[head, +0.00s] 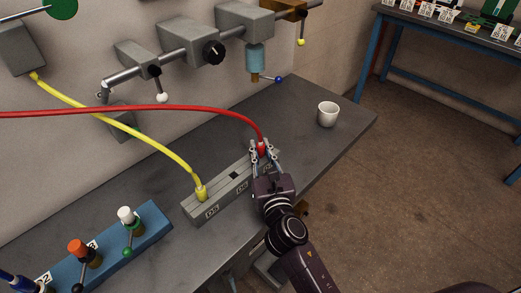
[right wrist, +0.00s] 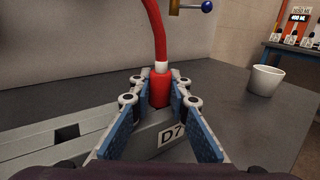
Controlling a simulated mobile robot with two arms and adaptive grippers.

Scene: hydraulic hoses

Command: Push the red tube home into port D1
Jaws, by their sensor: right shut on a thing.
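The red tube (head: 150,108) comes in from the left in the head view and bends down to its red end fitting (right wrist: 160,90), below a white band. My right gripper (head: 261,147) is shut on this fitting, with a finger on either side. The fitting stands roughly upright at the right end of the grey port block (head: 200,211); how deep it sits is hidden. The label (right wrist: 172,134) in front of it in the right wrist view looks like D7; I cannot read D1 on any label. My left gripper is not in view.
A yellow tube (head: 150,131) stands in the block's left port. A dark square opening (head: 234,175) lies between the tubes. A blue rack (head: 151,236) with capped fittings is at lower left. A white cup (head: 328,114) stands at right. Wall pipework (head: 185,51) hangs behind.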

